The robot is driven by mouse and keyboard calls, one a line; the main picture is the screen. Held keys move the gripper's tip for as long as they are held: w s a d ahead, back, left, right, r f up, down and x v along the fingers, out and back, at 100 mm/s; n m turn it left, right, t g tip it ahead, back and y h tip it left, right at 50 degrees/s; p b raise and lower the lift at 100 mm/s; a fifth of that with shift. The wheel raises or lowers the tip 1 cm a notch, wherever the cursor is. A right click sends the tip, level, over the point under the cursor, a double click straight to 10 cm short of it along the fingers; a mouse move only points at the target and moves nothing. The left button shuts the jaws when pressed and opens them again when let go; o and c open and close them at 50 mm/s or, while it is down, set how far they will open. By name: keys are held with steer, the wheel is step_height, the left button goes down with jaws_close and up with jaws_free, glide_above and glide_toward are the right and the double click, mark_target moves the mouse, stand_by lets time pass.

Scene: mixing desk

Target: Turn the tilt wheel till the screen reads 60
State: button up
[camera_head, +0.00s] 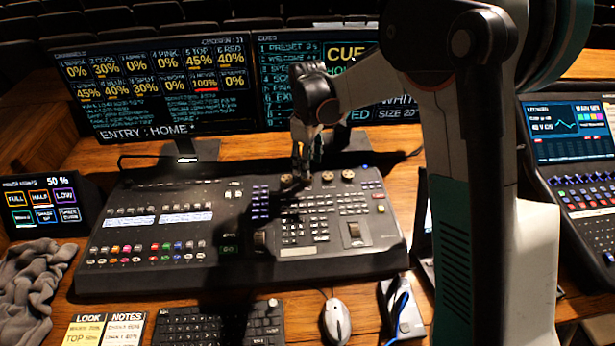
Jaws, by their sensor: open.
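The mixing desk (152,262) lies in the middle of the table. Near its top edge, right of centre, are small round wheels, a middle one (327,177) and a right one (348,175). Which one is the tilt wheel I cannot tell; the labels are too small. My gripper (302,176) is open and points down over the desk just left of the middle wheel. Its fingertips are small and dark, and whether they touch anything is unclear. The right screen (285,75) shows cues and "SIZE 20"; my arm hides part of it, and no tilt reading is legible.
A left monitor (150,85) lists channel percentages. A small touch panel (45,205) reads 50 %. A keyboard (215,325), a mouse (336,322), note cards (103,330) and a grey cloth (35,285) lie in front. A second console (575,190) stands at right.

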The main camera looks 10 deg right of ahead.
step_height(320, 180, down, 5)
steer(key=shift+f+b, duration=0.1)
steer(key=shift+b, duration=0.55)
steer(key=c, duration=1.1)
